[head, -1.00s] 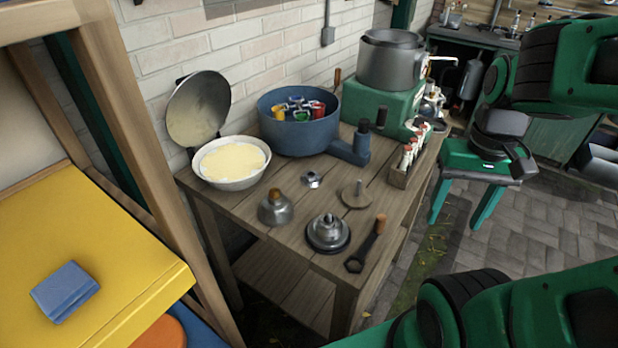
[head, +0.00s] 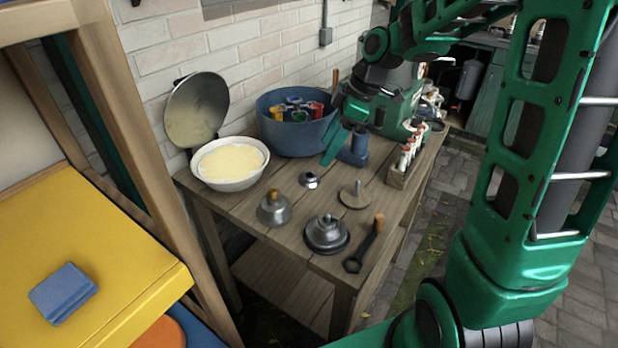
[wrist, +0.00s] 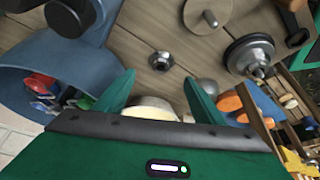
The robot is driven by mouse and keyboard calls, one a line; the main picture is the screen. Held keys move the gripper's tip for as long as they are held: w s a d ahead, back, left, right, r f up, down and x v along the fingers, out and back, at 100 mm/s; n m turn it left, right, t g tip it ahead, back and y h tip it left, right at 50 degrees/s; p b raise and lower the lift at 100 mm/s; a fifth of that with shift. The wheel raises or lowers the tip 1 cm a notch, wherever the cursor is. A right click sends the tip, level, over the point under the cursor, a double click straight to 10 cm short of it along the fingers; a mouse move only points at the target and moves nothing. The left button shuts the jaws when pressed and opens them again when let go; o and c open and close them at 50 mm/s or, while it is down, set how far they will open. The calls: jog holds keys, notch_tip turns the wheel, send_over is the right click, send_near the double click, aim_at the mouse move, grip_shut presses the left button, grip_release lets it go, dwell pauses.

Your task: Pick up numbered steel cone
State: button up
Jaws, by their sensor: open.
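No number is legible on any steel piece. The likeliest cone is the stepped silver stack (head: 326,232) on a dark round base at the table's front; it also shows in the wrist view (wrist: 249,54). A steel dome with a wooden knob (head: 273,210) stands to its left. In the wrist view the dome is partly hidden behind a finger. A small steel nut-like piece (head: 309,180) lies behind them. My gripper (head: 346,146) is open and empty above the table, near the blue pot. Its two green fingers (wrist: 158,96) stand apart in the wrist view, touching none of the steel pieces.
A blue pot (head: 290,135) with colourful items and a white bowl of yellow matter (head: 230,165) stand at the back. A wooden disc with a peg (head: 354,195), a wrench (head: 366,245) and a bottle rack (head: 405,165) are nearby. A yellow shelf (head: 120,260) is at left.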

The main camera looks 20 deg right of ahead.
jog(key=x, duration=0.4)
jog(key=shift+a+x, duration=0.15)
jog(key=shift+x, duration=1.25)
jog(key=shift+a+x, duration=0.1)
jog(key=shift+x, duration=1.25)
jog(key=shift+w+r, duration=0.1)
jog(key=shift+r, duration=0.05)
jog(key=c, duration=1.1)
